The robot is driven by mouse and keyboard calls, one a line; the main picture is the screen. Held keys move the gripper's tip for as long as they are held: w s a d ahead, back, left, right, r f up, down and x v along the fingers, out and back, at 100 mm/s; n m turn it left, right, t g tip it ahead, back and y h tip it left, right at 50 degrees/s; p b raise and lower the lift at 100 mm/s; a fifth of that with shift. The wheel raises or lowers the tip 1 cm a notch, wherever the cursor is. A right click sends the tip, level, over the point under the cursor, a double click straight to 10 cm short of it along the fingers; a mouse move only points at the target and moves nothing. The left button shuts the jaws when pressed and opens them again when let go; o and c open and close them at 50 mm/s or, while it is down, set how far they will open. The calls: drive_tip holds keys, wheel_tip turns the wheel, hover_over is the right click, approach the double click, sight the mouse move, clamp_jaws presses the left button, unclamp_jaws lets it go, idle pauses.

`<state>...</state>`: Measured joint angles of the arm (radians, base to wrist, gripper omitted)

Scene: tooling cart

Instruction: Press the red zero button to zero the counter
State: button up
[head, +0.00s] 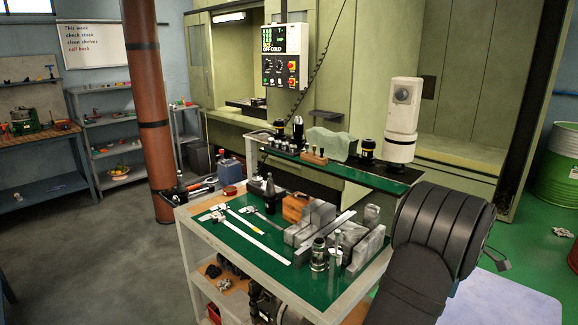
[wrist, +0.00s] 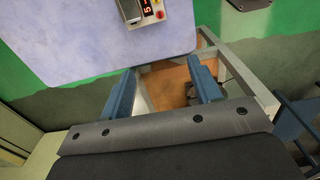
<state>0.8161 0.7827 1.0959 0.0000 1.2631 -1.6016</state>
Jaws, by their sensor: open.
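The counter (wrist: 133,11) lies at the top edge of the wrist view, partly cut off. It is a small grey box with a lit red display (wrist: 147,6). A small red button (wrist: 160,15) shows at its right side; its label cannot be read. The counter rests on a pale blue-grey tabletop (wrist: 95,45). My gripper (wrist: 163,66) has two blue fingers spread wide apart, with nothing between them. The fingertips are well apart from the counter, lower in the picture. The counter and my gripper do not show in the head view.
The pale tabletop is also at the lower right of the head view (head: 497,302). A tooling cart (head: 183,236) with blocks and measuring tools on its green top stands left of my arm. In the wrist view, a light frame with a brown shelf (wrist: 168,88) lies behind the fingers.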

clamp_jaws()
idle(1.4)
